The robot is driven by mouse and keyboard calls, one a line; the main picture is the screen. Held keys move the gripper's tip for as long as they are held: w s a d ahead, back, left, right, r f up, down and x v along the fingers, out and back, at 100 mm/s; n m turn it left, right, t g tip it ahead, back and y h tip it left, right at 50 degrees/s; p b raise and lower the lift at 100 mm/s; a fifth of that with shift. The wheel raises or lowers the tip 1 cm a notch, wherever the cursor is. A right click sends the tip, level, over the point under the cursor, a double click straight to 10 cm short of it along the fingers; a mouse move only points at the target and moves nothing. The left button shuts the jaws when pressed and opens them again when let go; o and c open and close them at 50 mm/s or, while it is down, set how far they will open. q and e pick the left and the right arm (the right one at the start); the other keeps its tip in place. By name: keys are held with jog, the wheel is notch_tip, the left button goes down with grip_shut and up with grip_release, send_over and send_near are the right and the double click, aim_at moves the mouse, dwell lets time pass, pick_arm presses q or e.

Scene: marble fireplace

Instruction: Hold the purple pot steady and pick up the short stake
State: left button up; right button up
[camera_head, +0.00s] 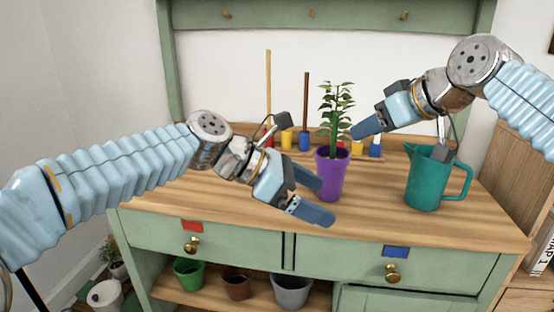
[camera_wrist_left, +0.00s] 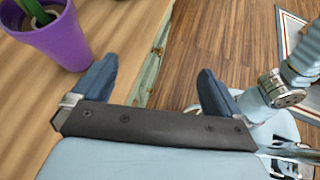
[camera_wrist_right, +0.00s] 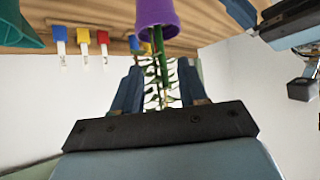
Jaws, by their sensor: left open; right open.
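The purple pot (camera_head: 330,178) stands upright on the bench with a leafy green plant (camera_head: 336,105) in it. My left gripper (camera_head: 318,200) is open and empty, close to the pot's left and front side. In the left wrist view the pot (camera_wrist_left: 62,42) is beyond one fingertip, not between the fingers. My right gripper (camera_head: 365,128) is open, right of the plant. In the right wrist view the plant (camera_wrist_right: 162,65) shows between its fingers; contact cannot be told. The short dark stake (camera_head: 306,92) stands upright behind, left of the plant, beside a taller light stake (camera_head: 268,88).
A teal watering can (camera_head: 424,180) stands right of the pot. Several small coloured items, including a yellow one (camera_head: 287,140) and a blue one (camera_head: 304,140), line the back of the bench (camera_head: 450,222). Several empty-looking pots (camera_head: 290,290) sit on the shelf below. The front right bench top is clear.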

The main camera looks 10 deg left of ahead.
aim_at(330, 167)
pick_arm(q)
jog(key=w+a+r+n+t, duration=0.3)
jog(key=w+a+n+t, duration=0.1)
jog(key=w+a, duration=0.5)
jog(key=x, duration=1.4)
jog(key=shift+w+d, duration=0.15)
jog(key=shift+d, duration=0.3)
jog(key=c, duration=1.1)
jog(key=shift+c, duration=0.2)
